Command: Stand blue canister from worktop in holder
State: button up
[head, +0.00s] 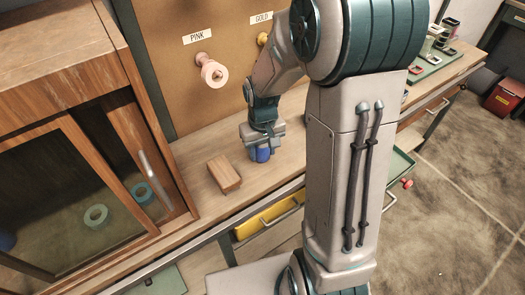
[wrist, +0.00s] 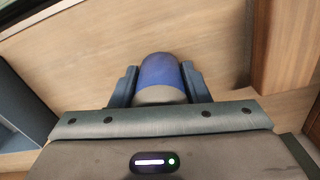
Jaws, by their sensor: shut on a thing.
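The blue canister (head: 263,155) is under my gripper (head: 262,146) in the head view, over the wooden worktop (head: 205,204). In the wrist view the canister (wrist: 160,72) shows a blue body with a grey band, between the two fingers of my gripper (wrist: 158,88). The gripper is shut on it. Whether the canister's base touches the worktop I cannot tell. I cannot make out the holder with certainty.
A wooden block (head: 224,174) lies just left of the gripper. A cabinet (head: 75,130) with sliding doors stands at left. A pegboard with a pink roll (head: 213,73) rises behind. A green tray (head: 430,65) with small items sits at the far right. A yellow drawer (head: 268,215) is below.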

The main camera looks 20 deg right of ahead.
jog(key=shift+f, duration=0.45)
jog(key=shift+f, duration=0.1)
jog(key=o, duration=1)
